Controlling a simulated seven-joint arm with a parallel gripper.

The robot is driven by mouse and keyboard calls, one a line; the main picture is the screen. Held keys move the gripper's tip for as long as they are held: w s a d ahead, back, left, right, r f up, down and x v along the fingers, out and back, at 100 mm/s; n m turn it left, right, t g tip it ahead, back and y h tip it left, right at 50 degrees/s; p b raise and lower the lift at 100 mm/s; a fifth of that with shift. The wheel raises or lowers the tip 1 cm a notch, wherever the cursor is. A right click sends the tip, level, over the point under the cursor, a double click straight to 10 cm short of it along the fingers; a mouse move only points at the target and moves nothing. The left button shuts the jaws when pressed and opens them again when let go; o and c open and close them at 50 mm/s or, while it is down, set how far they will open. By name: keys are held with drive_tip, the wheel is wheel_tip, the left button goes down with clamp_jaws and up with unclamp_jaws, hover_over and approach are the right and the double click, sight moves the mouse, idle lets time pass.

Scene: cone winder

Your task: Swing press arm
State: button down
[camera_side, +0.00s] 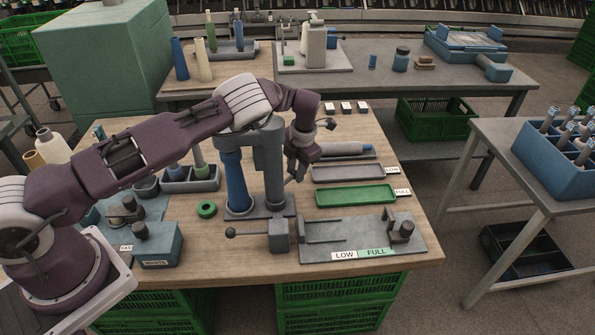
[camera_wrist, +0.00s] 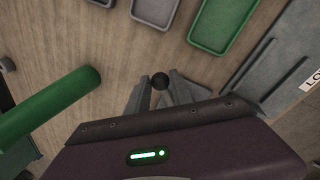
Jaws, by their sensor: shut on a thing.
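The grey press (camera_side: 272,170) stands upright near the middle of the wooden bench, with a blue cone (camera_side: 236,185) on its left side. My arm reaches across behind the press head. My gripper (camera_side: 295,176) points down just right of the press column. In the wrist view my gripper (camera_wrist: 161,88) has its two grey fingers on either side of a dark round knob (camera_wrist: 160,80), shut on it. The knob seems to belong to the press arm; its link to the press is hidden in both views.
A lever with a black ball (camera_side: 230,232) sticks out left at the press base. A grey tray (camera_side: 348,172) and a green tray (camera_side: 356,194) lie to the right, a LOW/FULL fixture (camera_side: 345,237) in front. A green cylinder (camera_wrist: 50,105) shows left in the wrist view.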

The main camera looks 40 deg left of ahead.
drive_tip(key=shift+a, duration=0.15)
drive_tip(key=c, duration=1.1)
unclamp_jaws()
drive_tip(key=shift+c, duration=0.2)
drive_tip(key=shift+r, duration=0.1)
wheel_tip(320, 180, up, 7)
drive_tip(key=d, duration=0.1)
drive_tip(key=shift+s+d, duration=0.15)
drive_tip(key=shift+d, duration=0.05)
